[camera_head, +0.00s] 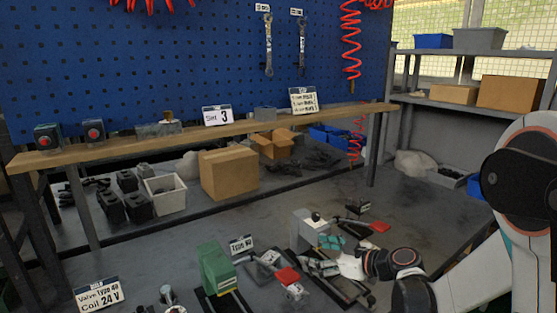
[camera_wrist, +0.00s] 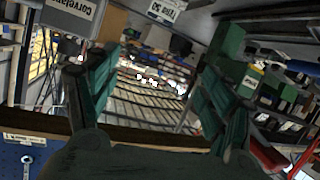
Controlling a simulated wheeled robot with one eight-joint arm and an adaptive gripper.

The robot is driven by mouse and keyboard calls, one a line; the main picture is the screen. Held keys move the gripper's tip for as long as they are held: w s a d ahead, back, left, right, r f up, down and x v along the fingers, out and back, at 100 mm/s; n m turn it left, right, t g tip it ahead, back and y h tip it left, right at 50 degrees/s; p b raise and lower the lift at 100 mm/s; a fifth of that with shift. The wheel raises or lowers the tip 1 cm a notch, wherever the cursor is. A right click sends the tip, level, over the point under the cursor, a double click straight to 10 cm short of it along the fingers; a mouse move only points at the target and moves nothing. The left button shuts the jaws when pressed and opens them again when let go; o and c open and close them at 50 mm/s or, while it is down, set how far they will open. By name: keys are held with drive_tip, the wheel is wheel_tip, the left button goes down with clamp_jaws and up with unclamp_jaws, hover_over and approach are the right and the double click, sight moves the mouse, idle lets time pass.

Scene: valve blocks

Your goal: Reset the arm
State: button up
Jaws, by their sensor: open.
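My gripper (camera_head: 330,242) is at the lower middle right of the head view, above the grey work table, at the end of my white and black arm. In the wrist view, its two teal finger pads (camera_wrist: 157,92) stand wide apart with nothing between them. A green valve block (camera_head: 217,268) stands left of the gripper on the table, apart from it. A light grey block (camera_head: 308,228) stands behind the gripper in the picture; whether they touch cannot be told.
Red-tipped parts (camera_head: 288,276) lie close by. A wooden shelf (camera_head: 250,124) with signs and small blocks runs along the blue pegboard (camera_head: 200,60). A cardboard box (camera_head: 229,174) and a white bin (camera_head: 166,194) sit under it.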

drive_tip(key=w+d+r+m+t+h, duration=0.15)
drive_tip(key=r+t, duration=0.25)
drive_tip(key=r, duration=0.5)
drive_tip(key=d+r+m+t+h, duration=0.1)
drive_tip(key=d+r+m+t, duration=0.15)
drive_tip(key=r, duration=0.55)
drive_tip(key=s+d+r+m+t+h, duration=0.2)
drive_tip(key=s+d+r+m+h, duration=0.4)
drive_tip(key=d+h, duration=0.3)
drive_tip(key=s+d+f+m+g+h, duration=0.3)
drive_tip(key=s+f+g, duration=0.25)
drive_tip(key=s, duration=0.35)
drive_tip(key=s+a+f+g+y, duration=0.1)
drive_tip(key=s+a+f+g, duration=0.1)
drive_tip(key=s+f, duration=0.3)
drive_tip(key=s+a+f+n+g+y, duration=0.1)
drive_tip(key=s+a+f+g+y, duration=0.1)
drive_tip(key=s, duration=0.8)
wheel_tip(320, 180, down, 4)
drive_tip(key=shift+a+r+g, duration=0.25)
drive_tip(key=shift+a+g, duration=0.35)
drive_tip(key=shift+a, duration=0.55)
drive_tip(key=shift+y, duration=0.25)
